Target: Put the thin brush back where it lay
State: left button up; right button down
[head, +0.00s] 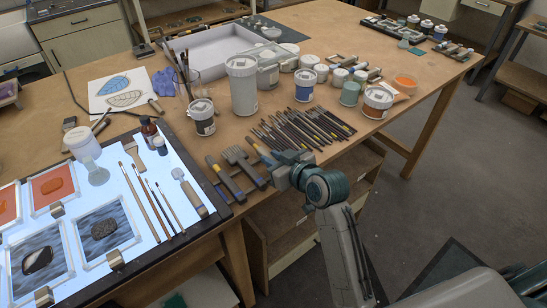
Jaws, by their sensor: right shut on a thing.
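My right gripper (281,170) is at the table's front edge, just right of the flat wide brushes (246,165) and in front of the row of dark-handled brushes (300,130). It is shut on a slim thing, taken as the thin brush; the gripper hides most of it, so its shape and tilt cannot be told. Several slim brushes (147,200) lie side by side on the lit panel (108,180) at left. My left gripper is not in view.
Paint pots, with a tall white jar (242,85), stand behind the brush row. A glass with upright brushes (186,75) stands at its left. Framed glass samples (105,230) lie on the panel. Bare wood shows between panel and pots.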

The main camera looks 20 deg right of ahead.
jog(key=shift+f, duration=0.25)
dwell(0.6)
jog(key=c, duration=1.2)
grip_release()
jog(key=shift+s, duration=0.1)
